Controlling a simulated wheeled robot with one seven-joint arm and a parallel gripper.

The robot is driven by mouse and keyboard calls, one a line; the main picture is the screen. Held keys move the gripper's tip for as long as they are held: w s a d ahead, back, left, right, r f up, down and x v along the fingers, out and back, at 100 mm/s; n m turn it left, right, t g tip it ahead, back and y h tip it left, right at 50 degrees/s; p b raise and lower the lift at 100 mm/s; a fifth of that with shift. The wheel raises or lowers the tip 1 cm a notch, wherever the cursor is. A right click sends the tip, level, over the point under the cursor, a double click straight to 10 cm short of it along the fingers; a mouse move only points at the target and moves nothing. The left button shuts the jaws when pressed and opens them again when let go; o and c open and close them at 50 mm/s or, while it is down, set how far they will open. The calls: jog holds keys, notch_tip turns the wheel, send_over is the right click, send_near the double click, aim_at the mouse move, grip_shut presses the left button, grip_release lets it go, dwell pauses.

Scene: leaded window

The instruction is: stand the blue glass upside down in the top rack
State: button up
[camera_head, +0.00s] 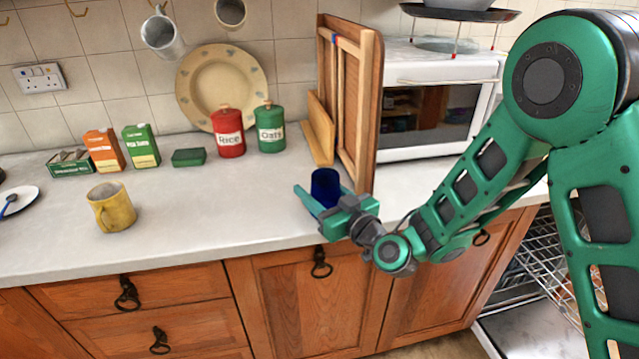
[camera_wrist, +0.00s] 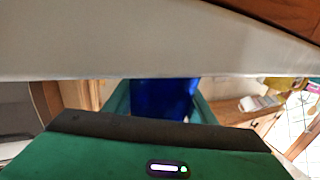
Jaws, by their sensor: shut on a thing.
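In the wrist view the glass (camera_wrist: 162,100) shows deep blue between the two green fingers. I cannot tell whether its base touches the counter. The dishwasher rack (camera_head: 545,262) shows partly at the lower right, behind my arm; its wire is grey.
A yellow mug (camera_head: 111,207) stands on the counter (camera_head: 215,215) to the left. Wooden boards (camera_head: 350,100) and a white microwave (camera_head: 440,105) stand behind my gripper. Red and green canisters (camera_head: 228,132) are further back. The open dishwasher door (camera_head: 515,332) is low at the right.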

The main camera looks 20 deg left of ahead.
jog(key=shift+f, duration=0.5)
dwell(0.4)
jog(key=o, duration=1.4)
jog(key=shift+s, duration=0.1)
